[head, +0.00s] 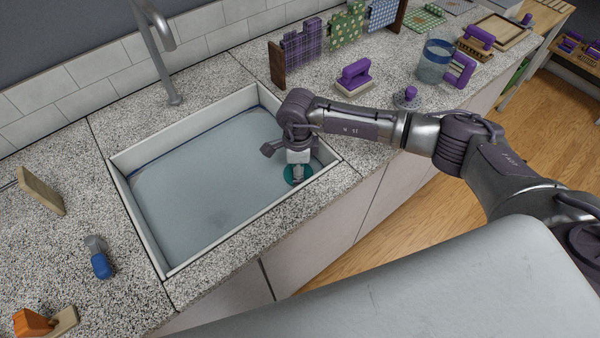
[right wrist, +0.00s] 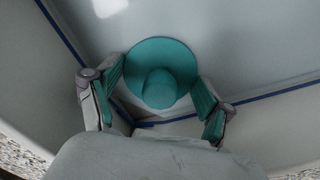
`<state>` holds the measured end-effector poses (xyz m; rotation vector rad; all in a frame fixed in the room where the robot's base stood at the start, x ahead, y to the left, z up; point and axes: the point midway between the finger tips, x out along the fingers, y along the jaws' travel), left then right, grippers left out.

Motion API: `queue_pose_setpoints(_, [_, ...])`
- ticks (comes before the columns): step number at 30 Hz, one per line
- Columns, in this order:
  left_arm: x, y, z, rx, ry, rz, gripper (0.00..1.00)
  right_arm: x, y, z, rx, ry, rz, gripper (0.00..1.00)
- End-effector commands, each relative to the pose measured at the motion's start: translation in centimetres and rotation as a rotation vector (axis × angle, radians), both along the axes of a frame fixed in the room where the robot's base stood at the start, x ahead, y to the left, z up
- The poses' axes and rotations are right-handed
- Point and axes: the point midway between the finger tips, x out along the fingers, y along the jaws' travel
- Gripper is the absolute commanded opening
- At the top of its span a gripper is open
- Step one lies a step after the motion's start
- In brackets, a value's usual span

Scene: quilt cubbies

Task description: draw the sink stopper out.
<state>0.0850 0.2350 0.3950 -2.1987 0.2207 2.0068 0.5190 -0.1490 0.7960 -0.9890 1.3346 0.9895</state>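The sink stopper (head: 290,178) is a teal disc in the near right corner of the sink (head: 133,203). In the right wrist view the stopper (right wrist: 178,60) shows a round teal knob standing up from its middle. My right gripper (head: 298,172) reaches down into the sink directly over the stopper and partly hides it. In the wrist view the right gripper (right wrist: 160,80) is open, with a teal-padded finger on each side of the knob and gaps between them. My left gripper is not in view.
The faucet (head: 165,60) stands behind the sink. On the right counter are a purple-handled brush (head: 354,78), a rack with patterned cloths (head: 305,48) and a clear container (head: 434,62). A wooden block (head: 40,190) and a blue-grey item (head: 100,262) lie on the left.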

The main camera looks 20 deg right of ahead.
Motion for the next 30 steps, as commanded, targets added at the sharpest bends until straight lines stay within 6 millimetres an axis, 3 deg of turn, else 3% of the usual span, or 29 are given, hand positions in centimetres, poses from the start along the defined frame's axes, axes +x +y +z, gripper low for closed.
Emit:
queue_pose_setpoints(2, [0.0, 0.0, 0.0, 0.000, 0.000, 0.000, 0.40, 0.0, 0.0, 0.0, 0.000, 0.000, 0.000, 0.53])
queue_pose_setpoints(3, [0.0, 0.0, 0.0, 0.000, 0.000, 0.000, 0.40, 0.0, 0.0, 0.0, 0.000, -0.001, 0.000, 0.78])
queue_pose_setpoints(9, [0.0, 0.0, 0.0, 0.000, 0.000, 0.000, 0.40, 0.0, 0.0, 0.0, 0.000, 0.000, 0.000, 0.45])
queue_pose_setpoints(11, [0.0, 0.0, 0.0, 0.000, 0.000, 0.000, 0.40, 0.0, 0.0, 0.0, 0.000, 0.000, 0.000, 0.38])
queue_pose_setpoints(30, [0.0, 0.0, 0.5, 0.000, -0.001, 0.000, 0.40, 0.0, 0.0, 1.0, 0.000, -0.001, 0.000, 0.37])
